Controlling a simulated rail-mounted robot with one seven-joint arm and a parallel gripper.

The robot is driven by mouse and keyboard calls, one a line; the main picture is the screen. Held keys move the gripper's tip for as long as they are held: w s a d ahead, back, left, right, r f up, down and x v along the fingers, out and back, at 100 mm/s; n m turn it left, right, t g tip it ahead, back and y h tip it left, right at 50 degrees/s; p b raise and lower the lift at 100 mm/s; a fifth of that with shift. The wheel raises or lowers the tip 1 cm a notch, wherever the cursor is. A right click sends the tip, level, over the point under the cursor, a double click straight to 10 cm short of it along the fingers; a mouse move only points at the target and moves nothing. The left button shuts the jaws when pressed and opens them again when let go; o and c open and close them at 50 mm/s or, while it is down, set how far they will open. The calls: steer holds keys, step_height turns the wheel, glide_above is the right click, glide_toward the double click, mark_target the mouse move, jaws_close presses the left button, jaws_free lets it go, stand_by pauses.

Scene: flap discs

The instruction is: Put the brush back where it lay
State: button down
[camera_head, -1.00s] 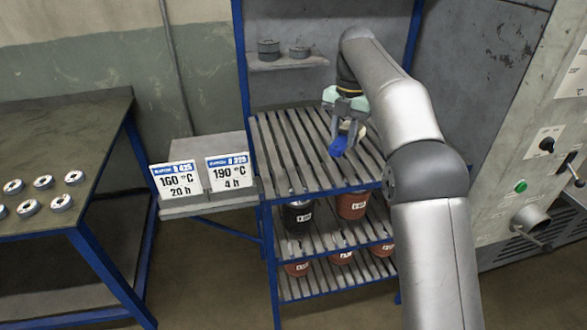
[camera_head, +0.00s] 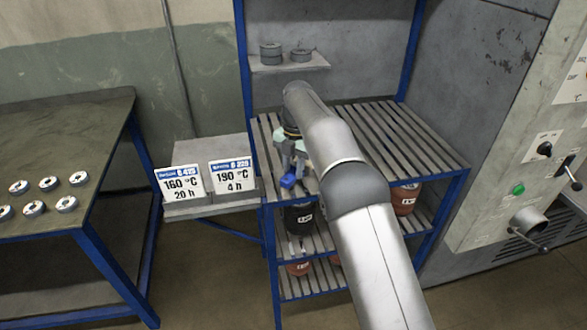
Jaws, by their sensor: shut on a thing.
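The brush shows as a small blue piece (camera_head: 288,181) below my gripper (camera_head: 291,168). My gripper is shut on it, with the fingers pointing down. The brush is over the left front part of the slatted top shelf (camera_head: 400,135) of the blue-framed rack. I cannot tell whether it touches the slats. The rest of the brush is hidden by the gripper, and my arm covers the middle of the shelf.
Two signs (camera_head: 181,183) (camera_head: 233,175) stand on a small ledge left of the rack. Dark and reddish pots (camera_head: 299,217) stand on lower shelves. Grey discs (camera_head: 270,52) lie on a wall shelf, others (camera_head: 49,183) on the left table. The top shelf's right side is clear.

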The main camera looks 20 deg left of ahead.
steer(key=shift+f, duration=0.45)
steer(key=c, duration=1.1)
jaws_free()
steer(key=shift+r, duration=0.1)
step_height(320, 180, up, 12)
steer(key=w+p, duration=0.1)
steer(key=p, duration=0.3)
steer(key=shift+w+d, duration=0.15)
steer(key=shift+d, duration=0.05)
steer(key=shift+d, duration=0.1)
